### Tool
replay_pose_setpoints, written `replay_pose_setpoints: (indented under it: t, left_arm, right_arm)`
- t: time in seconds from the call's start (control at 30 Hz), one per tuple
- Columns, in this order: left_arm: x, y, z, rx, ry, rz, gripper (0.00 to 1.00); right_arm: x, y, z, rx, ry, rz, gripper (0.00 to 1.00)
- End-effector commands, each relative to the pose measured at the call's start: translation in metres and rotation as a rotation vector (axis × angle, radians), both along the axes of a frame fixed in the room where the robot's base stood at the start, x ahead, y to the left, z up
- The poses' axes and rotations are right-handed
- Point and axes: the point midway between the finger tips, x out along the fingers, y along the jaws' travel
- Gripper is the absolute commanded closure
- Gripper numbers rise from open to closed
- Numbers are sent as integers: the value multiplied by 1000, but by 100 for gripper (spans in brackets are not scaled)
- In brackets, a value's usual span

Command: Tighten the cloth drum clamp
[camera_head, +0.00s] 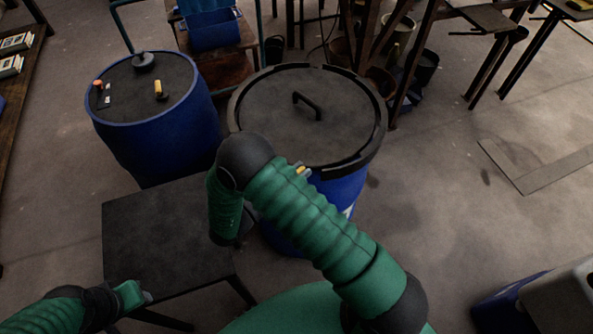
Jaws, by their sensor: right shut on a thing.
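The cloth drum is the blue drum (346,190) with a dark round lid (300,110) and a black rim band, standing upright at the centre. A small yellow and grey piece of the clamp (302,170) shows at the near side of the rim, just past my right arm. My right arm bends across the drum's front, and its wrist points down beside the drum. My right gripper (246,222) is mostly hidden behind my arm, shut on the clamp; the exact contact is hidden. My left gripper (146,297) is low at the left, away from the drum; its jaws are unclear.
A second blue drum (160,135) with fittings on its lid stands to the left. A dark low table (150,235) is in front of it. Racks and buckets (425,65) crowd the back. A grey and blue container (560,300) is at lower right. Floor at right is mostly clear.

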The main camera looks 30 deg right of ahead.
Motion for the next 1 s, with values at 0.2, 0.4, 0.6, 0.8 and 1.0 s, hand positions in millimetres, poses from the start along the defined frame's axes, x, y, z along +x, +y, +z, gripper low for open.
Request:
replay_pose_setpoints:
  t: [0.2,0.4,0.6,0.8,1.0]
  left_arm:
    - [0,0,-6,0,0,0,64]
    - [0,0,-13,0,0,0,64]
    - [0,0,-16,0,0,0,64]
    - [0,0,-14,0,0,0,64]
    - [0,0,-13,0,0,0,64]
  right_arm:
    - [-2,0,-1,1,-7,-204,100]
    - [-6,0,-2,0,-5,-395,100]
    - [-9,1,0,-2,-6,-576,100]
    - [-12,3,1,-3,-6,-728,100]
    - [-13,4,2,-4,-6,-837,100]
